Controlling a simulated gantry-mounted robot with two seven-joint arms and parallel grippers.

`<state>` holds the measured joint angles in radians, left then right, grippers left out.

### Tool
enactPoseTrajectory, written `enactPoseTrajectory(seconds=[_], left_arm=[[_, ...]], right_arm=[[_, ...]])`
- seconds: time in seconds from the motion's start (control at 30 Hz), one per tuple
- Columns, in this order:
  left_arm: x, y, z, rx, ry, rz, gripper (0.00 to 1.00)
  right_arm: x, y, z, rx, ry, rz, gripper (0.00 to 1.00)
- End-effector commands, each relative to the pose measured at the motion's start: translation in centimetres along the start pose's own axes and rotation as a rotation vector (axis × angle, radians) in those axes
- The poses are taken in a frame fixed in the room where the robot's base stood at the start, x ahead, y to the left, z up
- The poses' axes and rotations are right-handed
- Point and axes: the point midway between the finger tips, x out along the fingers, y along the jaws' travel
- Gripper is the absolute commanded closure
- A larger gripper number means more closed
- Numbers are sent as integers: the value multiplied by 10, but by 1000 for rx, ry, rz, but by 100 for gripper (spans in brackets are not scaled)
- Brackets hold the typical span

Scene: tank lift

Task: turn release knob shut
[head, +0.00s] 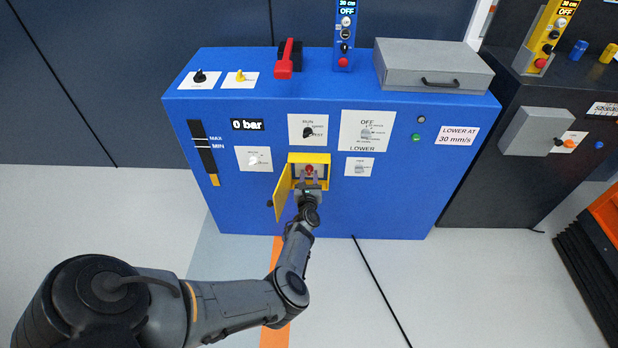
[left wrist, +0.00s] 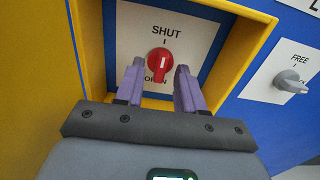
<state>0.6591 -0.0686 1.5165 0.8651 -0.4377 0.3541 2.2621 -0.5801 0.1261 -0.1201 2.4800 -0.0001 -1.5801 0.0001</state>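The release knob (left wrist: 159,64) is red with a white mark, on a white plate lettered SHUT above and OPEN, partly covered, below. It sits inside a yellow box (left wrist: 256,45) on the front of the blue cabinet; in the head view the knob (head: 309,170) shows as a small red spot. The yellow box door (head: 284,191) hangs open to the left. My left gripper (left wrist: 159,82) is open at the box mouth, its two purple fingers apart, one on each side of the knob's lower part. I cannot tell whether they touch it. My right gripper is out of view.
The blue cabinet (head: 400,205) carries other knobs around the box, including a grey FREE knob (left wrist: 291,82) to its right. The yellow box walls closely surround the fingers. A dark cabinet (head: 500,190) stands to the right. The floor in front is mostly clear.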

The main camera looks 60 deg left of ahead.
Motion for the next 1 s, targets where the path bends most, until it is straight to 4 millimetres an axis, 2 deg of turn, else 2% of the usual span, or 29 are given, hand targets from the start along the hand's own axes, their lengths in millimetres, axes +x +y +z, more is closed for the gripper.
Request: enactPoseTrajectory(seconds=[0.23, 0.7, 1.0], left_arm=[[-18, -1, 3, 0, 3, 0, 62], [-92, 0, 2, 1, 1, -1, 62], [-108, 0, 0, 1, 0, 0, 62]], right_arm=[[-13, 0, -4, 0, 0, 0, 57], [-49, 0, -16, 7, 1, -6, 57], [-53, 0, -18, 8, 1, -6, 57]])
